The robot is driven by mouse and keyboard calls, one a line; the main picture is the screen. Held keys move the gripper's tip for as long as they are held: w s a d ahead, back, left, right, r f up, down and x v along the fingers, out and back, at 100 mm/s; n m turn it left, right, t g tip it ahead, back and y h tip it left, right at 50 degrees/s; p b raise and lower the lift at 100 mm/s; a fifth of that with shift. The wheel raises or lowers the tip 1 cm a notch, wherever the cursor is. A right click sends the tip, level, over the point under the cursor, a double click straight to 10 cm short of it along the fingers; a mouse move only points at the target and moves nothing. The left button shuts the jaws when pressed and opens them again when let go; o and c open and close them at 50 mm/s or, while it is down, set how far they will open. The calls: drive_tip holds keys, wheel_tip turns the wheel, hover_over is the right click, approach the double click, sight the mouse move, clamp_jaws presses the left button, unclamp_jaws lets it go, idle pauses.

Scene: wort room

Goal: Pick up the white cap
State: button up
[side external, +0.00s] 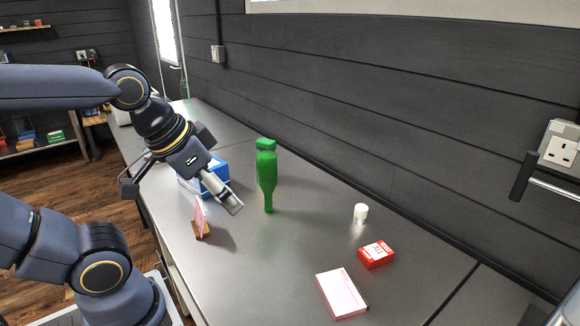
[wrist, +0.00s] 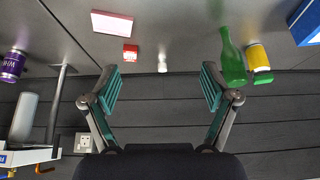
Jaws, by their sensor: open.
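The white cap (side external: 360,213) is a small white cylinder standing on the grey counter, right of the green bottle in the side view. In the wrist view the white cap (wrist: 162,63) shows near the middle, beyond and between the fingertips. My gripper (side external: 236,207) is above the counter, left of the bottle and well apart from the cap. In the wrist view my gripper (wrist: 160,88) has its teal-padded fingers spread wide with nothing between them.
A green bottle (side external: 267,180) stands between my gripper and the cap. A red box (side external: 376,255) and a pink-white book (side external: 341,293) lie in front of the cap. A blue box (side external: 214,172) and a small propped card (side external: 201,219) are near my gripper. A dark wall runs behind.

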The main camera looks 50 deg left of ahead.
drive_tip(key=shift+c, duration=0.3)
drive_tip(key=shift+c, duration=1.2)
